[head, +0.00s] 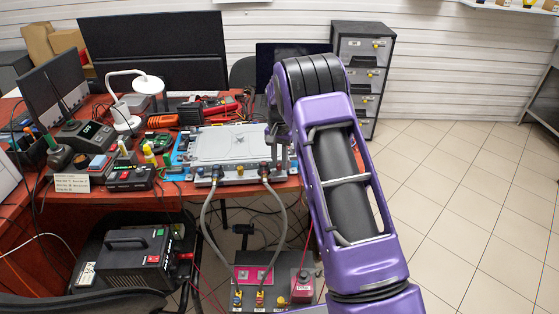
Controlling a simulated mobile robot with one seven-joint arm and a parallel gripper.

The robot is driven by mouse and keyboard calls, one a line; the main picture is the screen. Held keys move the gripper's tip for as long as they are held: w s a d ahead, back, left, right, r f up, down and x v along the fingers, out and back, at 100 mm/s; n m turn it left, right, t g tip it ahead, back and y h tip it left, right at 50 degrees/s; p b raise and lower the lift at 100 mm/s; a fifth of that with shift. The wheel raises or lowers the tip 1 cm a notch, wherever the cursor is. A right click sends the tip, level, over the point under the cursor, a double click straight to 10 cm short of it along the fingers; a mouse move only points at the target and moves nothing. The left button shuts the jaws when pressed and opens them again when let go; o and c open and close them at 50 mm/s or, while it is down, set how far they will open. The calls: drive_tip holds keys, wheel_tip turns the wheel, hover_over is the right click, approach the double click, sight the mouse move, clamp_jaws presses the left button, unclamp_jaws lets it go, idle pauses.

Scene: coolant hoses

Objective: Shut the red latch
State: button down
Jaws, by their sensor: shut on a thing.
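A light grey plate unit (228,146) lies on the red workbench, with a row of small coloured fittings along its front edge. A small dark fitting with reddish parts (264,169) is at the right end of this row; I cannot make out a separate red latch or its position. One grey hose (205,215) hangs from the left fitting and another (283,220) from the right one. My gripper (277,155) points down at the right front corner of the plate unit, close to the right fitting. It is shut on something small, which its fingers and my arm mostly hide.
A floor unit with a pink panel (248,275) stands below the bench, where the hoses run down. A black power box (135,255) stands at lower left. Tools, a white lamp (147,84) and monitors crowd the bench's left and back. Tiled floor at right is clear.

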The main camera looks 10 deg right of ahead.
sight(280, 165)
drive_tip(key=shift+w+r, duration=0.1)
idle(0.4)
drive_tip(key=c, duration=0.7)
unclamp_jaws()
wheel_tip(280, 165, up, 18)
drive_tip(key=shift+f+p, duration=0.25)
drive_tip(key=shift+p, duration=0.8)
